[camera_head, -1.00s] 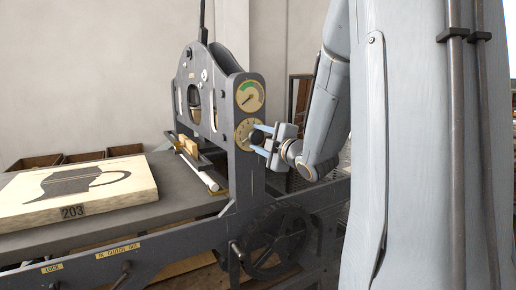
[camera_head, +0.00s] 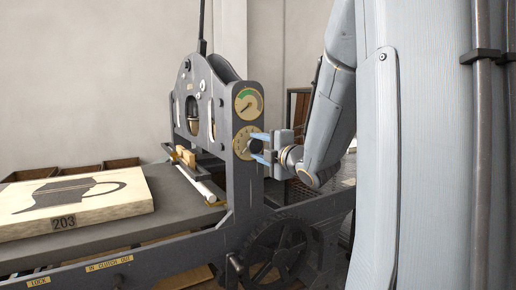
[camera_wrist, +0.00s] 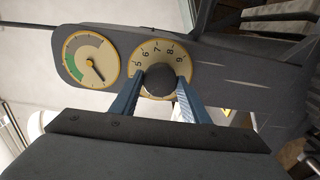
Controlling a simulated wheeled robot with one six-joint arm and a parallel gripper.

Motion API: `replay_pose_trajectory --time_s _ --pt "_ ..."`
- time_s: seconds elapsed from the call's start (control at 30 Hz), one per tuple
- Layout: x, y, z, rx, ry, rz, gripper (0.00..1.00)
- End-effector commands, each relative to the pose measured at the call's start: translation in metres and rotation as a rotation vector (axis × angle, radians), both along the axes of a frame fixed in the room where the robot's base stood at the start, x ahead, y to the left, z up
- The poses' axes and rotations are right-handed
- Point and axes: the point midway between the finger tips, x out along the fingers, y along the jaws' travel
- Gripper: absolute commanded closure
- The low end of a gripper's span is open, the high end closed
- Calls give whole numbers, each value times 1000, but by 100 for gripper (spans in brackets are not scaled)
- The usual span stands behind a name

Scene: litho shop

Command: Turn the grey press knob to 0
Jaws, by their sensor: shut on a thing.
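The grey press knob (camera_wrist: 161,81) is a dark round knob at the centre of a cream dial (camera_wrist: 146,57) with a brass rim. In the wrist view the digits 5 to 9 show on the dial; the rest is hidden by the knob and fingers. No 0 and no pointer mark can be made out. My gripper (camera_wrist: 161,84) has one blue finger on each side of the knob and is shut on it. In the head view my gripper (camera_head: 256,147) reaches the dial (camera_head: 241,143) from the right, and its fingers partly hide the knob.
A gauge with a green band (camera_head: 248,103) sits just above the dial on the press's dark upright frame (camera_head: 243,190). A spoked handwheel (camera_head: 278,250) is below. A pale block marked 203 (camera_head: 100,207) lies on the press bed at left. Wooden trays (camera_head: 75,170) stand behind it.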

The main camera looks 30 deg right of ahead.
Motion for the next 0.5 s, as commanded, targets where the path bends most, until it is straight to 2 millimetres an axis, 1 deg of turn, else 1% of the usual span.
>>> replay_pose_trajectory --time_s 0.03,0.13,0.4,0.5 --pt "0 0 -1 -1 1 1 57" --pt "0 0 -1 0 1 1 40" --pt "0 0 0 0 0 0 40" --pt "-5 0 0 0 0 -1 40"
